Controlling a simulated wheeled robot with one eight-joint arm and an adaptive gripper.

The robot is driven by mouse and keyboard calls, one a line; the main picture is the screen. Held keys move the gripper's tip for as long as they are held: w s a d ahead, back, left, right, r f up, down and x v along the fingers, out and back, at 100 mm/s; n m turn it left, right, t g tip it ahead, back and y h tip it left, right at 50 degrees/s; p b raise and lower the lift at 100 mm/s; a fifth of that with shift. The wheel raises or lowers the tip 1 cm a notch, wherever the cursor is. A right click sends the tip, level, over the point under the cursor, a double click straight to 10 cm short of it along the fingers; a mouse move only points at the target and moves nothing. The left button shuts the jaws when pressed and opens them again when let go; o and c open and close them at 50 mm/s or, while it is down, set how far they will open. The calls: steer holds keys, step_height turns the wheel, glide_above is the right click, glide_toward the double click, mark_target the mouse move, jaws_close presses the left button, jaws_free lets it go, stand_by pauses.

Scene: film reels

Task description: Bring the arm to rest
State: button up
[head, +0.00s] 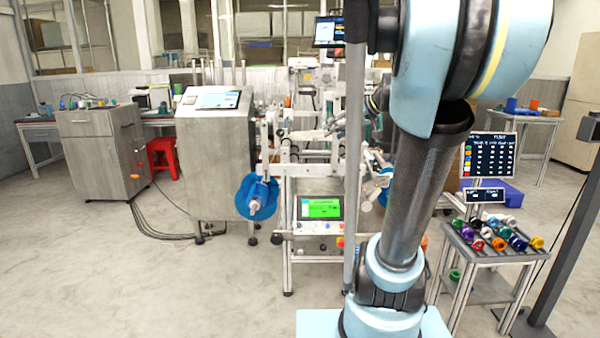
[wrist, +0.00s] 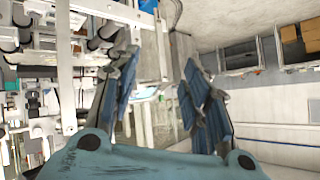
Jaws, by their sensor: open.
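My gripper (wrist: 158,88) shows in the wrist view, its blue-grey fingers spread well apart with nothing between them. The view past the fingers is tilted and shows machine frames and a room wall. In the head view my arm (head: 412,190) rises large in the foreground, right of centre, and its upper links run out of the top of the picture. I cannot make out my gripper in the head view.
A machine with a blue reel (head: 257,197) and a green screen (head: 320,208) stands just left of my arm. A grey cart (head: 484,254) with several coloured reels is on the right, by a dark post (head: 575,235). A red stool (head: 164,158) stands behind. The left floor is clear.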

steer(key=s+d+f+m+g+h, duration=0.2)
steer(key=s+d+f+h, duration=0.1)
steer(key=s+f, duration=1)
steer(key=s+d+f+m+g+h, duration=0.3)
steer(key=s+d+f+h, duration=0.1)
steer(key=s+f, duration=1)
steer(key=shift+f+h, duration=0.15)
steer(key=shift+h, duration=0.35)
steer(key=shift+w+f, duration=0.2)
steer(key=shift+w, duration=0.25)
steer(key=shift+a, duration=0.1)
